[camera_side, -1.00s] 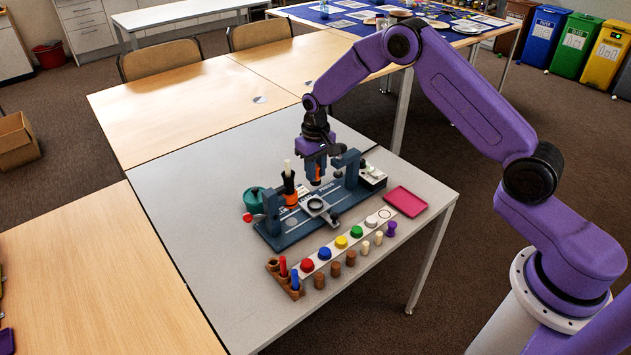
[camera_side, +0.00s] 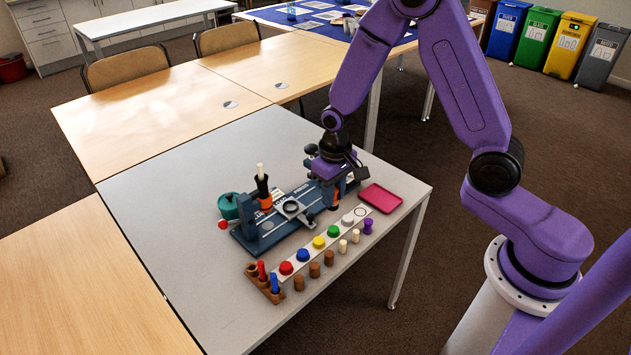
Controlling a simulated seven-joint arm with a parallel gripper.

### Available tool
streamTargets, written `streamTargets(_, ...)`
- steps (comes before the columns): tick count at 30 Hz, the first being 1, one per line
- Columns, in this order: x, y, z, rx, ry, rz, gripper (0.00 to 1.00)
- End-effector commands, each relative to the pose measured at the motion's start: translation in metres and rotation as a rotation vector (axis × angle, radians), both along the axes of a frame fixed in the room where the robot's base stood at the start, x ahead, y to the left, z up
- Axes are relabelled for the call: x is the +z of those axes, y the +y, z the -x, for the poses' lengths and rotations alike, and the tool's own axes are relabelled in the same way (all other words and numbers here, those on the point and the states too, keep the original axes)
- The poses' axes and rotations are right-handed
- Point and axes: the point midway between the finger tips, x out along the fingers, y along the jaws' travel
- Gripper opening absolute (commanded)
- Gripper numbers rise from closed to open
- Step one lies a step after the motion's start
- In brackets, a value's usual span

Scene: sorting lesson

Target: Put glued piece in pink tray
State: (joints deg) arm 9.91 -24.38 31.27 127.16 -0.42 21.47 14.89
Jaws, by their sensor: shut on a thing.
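The pink tray (camera_side: 380,198) lies flat and looks empty near the right edge of the grey table. My gripper (camera_side: 336,204) points down at the right end of the blue-grey press fixture (camera_side: 285,227), just left of the tray and apart from it. Its jaws are shut on a small piece that I take to be the glued piece; the fingers hide most of it. Some orange shows at the fingers. I cannot tell how far the fingertips are above the fixture.
A white strip (camera_side: 347,219) with coloured knobs runs in front of the fixture, with several brown and cream pegs before it. A brown rack (camera_side: 262,285) holds red and blue pegs. A glue-like bottle (camera_side: 263,190) and a green pot (camera_side: 228,206) stand left. Bare table lies front right.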

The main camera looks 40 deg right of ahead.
Motion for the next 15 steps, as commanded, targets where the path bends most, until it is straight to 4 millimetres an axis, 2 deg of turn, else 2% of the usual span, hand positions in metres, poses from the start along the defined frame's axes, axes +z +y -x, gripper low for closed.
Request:
streamTargets(5,0.000,-0.003,0.026,0.002,0.002,0.000,0.11)
streamTargets(9,-0.021,-0.003,0.024,0.001,0.004,0.001,0.11)
streamTargets(15,-0.043,-0.002,0.023,0.000,0.002,0.001,0.11)
